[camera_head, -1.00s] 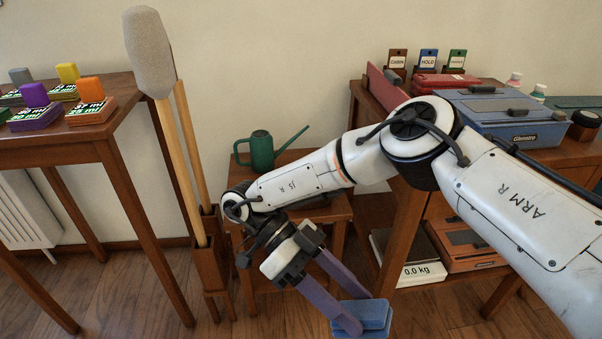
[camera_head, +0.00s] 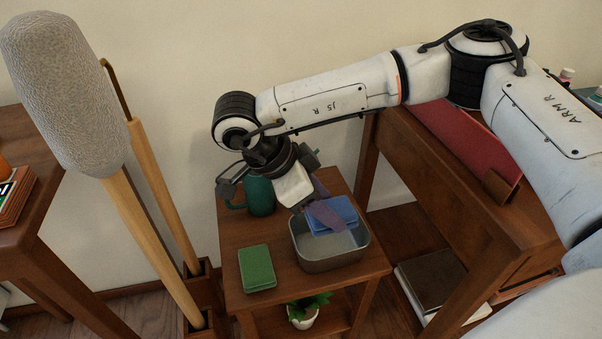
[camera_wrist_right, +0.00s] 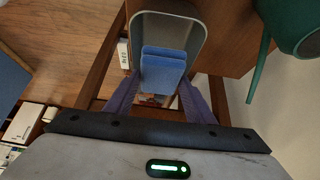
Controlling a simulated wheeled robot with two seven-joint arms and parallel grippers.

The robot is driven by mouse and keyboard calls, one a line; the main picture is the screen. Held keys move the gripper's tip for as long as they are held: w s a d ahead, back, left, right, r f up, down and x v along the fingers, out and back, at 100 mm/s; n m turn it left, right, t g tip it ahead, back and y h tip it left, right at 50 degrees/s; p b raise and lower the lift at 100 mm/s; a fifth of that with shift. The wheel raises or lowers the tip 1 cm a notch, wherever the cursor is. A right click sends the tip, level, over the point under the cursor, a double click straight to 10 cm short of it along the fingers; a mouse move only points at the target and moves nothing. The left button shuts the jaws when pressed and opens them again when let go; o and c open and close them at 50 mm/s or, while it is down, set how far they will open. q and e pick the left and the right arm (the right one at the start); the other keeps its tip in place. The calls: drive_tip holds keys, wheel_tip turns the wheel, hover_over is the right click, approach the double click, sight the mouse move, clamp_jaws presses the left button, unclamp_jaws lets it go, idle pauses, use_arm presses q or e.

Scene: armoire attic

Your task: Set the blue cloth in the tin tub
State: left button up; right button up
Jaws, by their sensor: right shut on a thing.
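The blue cloth (camera_head: 333,216), a folded pad, is between the purple fingers of my right gripper (camera_head: 325,214), which is shut on it. In the head view it overlaps the back part of the tin tub (camera_head: 333,262). The tub is a grey open box on a small wooden table. In the right wrist view the cloth (camera_wrist_right: 163,72) lies over the near end of the tub (camera_wrist_right: 201,40), whose floor looks empty. The cloth looks held above or at the rim; its exact height I cannot tell. My left gripper is not in view.
A green cloth (camera_head: 257,268) lies left of the tub on the small table (camera_head: 233,230). A green watering can (camera_head: 260,196) stands behind, partly hidden by my right wrist. Tall wooden poles (camera_head: 150,245) stand left, a larger wooden desk (camera_head: 470,190) right. A potted plant (camera_head: 302,315) is below.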

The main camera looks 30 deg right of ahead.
drive_tip(key=shift+w, duration=0.25)
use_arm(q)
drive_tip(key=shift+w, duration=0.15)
use_arm(e)
drive_tip(key=shift+s, duration=0.1)
drive_tip(key=shift+s+r, duration=0.1)
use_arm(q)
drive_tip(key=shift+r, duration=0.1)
use_arm(e)
drive_tip(key=shift+r, duration=0.2)
drive_tip(key=shift+f, duration=0.25)
drive_tip(key=shift+f+b, duration=0.75)
drive_tip(key=shift+f, duration=0.5)
drive_tip(key=shift+f+b, duration=0.6)
drive_tip(key=shift+f, duration=0.4)
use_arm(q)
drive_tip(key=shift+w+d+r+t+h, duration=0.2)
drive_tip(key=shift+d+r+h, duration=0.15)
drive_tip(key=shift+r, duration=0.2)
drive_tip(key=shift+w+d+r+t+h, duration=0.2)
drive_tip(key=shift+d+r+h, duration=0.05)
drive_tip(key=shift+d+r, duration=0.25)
